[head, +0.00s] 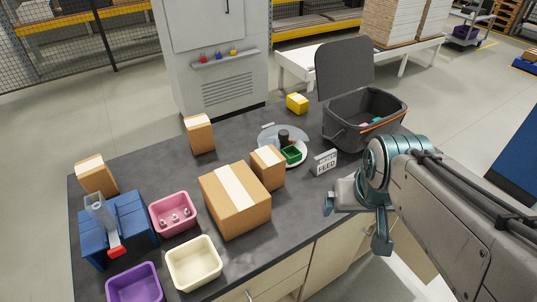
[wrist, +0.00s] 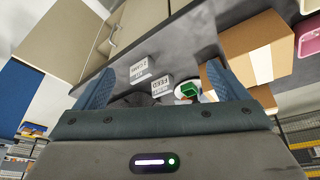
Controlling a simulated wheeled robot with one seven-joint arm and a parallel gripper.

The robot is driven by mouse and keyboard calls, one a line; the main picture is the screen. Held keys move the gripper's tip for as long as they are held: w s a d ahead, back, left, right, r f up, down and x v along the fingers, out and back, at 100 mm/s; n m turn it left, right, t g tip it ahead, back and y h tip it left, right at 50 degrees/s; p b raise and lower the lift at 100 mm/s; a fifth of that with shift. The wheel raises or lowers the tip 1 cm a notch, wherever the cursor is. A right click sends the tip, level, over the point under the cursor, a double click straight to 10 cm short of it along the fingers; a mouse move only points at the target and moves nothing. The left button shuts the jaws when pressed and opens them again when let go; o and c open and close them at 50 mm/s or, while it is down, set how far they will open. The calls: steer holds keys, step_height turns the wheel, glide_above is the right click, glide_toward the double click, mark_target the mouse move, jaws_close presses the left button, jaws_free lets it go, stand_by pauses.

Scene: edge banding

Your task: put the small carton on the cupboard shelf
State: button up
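Several brown cartons with pale tape stand on the dark worktop. The biggest carton (head: 235,203) is in the middle, with a smaller upright carton (head: 267,170) close behind its right side. Two more small upright cartons stand at the back (head: 200,135) and at the far left (head: 97,177). My gripper (head: 357,222) is at the worktop's front right edge, right of the cartons and apart from them. In the wrist view its fingers (wrist: 158,82) are wide apart with nothing gripped. Beige cupboard fronts (head: 338,255) lie below the worktop; no shelf inside is clearly visible.
Pink (head: 165,218), cream (head: 190,275) and purple (head: 125,290) bins and a blue stand (head: 110,225) crowd the left.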

steer(key=w+f+n+t+b, duration=0.25)
steer(key=w+f, duration=0.25)
steer(key=w, duration=0.6)
steer(key=n+t+y+b, duration=0.3)
steer(key=t+y+b, duration=0.3)
steer(key=b, duration=0.2)
glide_toward(268, 159)
steer(key=w+d+r, duration=0.2)
steer(key=d, duration=0.2)
steer(key=w+a+n+t+y+b, duration=0.1)
steer(key=w+a+t+y+b, duration=0.1)
steer(key=a+y, duration=0.2)
step_height(268, 159, down, 7)
steer(key=shift+s+d+f+b, duration=0.1)
steer(key=shift+f+b, duration=0.05)
steer(key=shift+b, duration=0.2)
steer(key=shift+w, duration=0.35)
steer(key=shift+p+x, duration=0.55)
steer(key=shift+x, duration=2.9)
steer(key=shift+s+a+r, duration=0.1)
steer(key=shift+a+r, duration=0.1)
steer(key=shift+r, duration=0.05)
steer(key=c, duration=1.1)
